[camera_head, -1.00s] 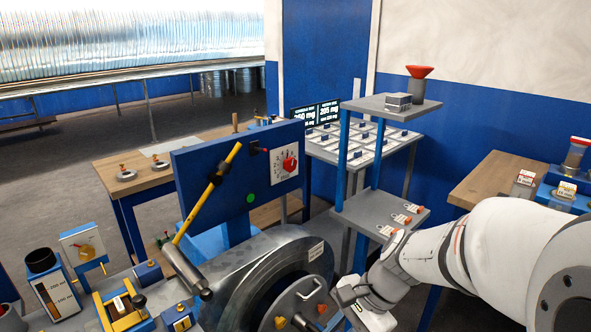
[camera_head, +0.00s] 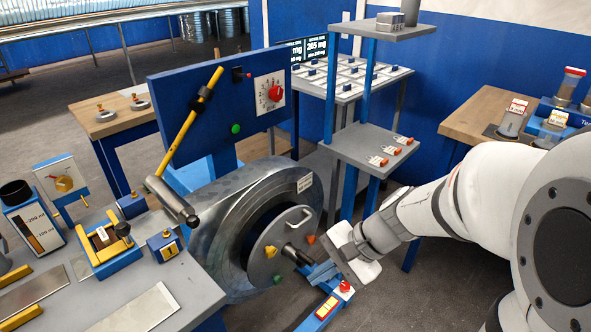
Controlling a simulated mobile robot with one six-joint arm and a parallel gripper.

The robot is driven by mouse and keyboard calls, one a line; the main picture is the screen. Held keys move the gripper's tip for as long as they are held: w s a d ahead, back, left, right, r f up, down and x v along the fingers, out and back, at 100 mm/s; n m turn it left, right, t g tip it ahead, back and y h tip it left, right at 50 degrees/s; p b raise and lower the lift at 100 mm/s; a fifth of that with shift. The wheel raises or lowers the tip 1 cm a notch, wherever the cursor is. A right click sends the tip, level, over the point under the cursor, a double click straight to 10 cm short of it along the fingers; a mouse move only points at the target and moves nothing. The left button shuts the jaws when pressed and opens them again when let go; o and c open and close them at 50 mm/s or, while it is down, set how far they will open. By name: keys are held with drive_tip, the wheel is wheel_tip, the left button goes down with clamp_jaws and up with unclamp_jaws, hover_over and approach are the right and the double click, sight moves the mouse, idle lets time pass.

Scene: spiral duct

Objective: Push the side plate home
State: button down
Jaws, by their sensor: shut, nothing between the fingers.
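The side plate (camera_head: 262,268) is a round grey disc with a pale handle and small coloured knobs. It stands at the open side of the round metal housing (camera_head: 228,250), and a dark ring shows between plate and housing. A dark shaft (camera_head: 297,254) sticks out from the plate's middle.
A blue panel (camera_head: 222,110) with a red dial and a yellow lever rises behind the housing. A grey shelf stand (camera_head: 365,145) is behind my arm. A blue bar with a red button (camera_head: 344,287) lies below my gripper. A bench with gauges fills the lower left.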

drive_tip(key=w+d+f+m+t+y+b, duration=0.1)
drive_tip(key=w+d+f+m+t+b, duration=0.4)
drive_tip(key=w+f+m, duration=0.45)
drive_tip(key=w+d+f+m+t+y+b, duration=0.1)
drive_tip(key=w+d+f+m+t+b, duration=0.2)
drive_tip(key=w+f+m+t+b, duration=0.45)
drive_tip(key=w+a+f+m+g, duration=0.1)
drive_tip(key=w+a+f+m, duration=0.1)
drive_tip(key=w+a, duration=0.6)
drive_tip(key=w, duration=0.3)
drive_tip(key=shift+a+p, duration=0.15)
drive_tip(key=shift+p, duration=0.15)
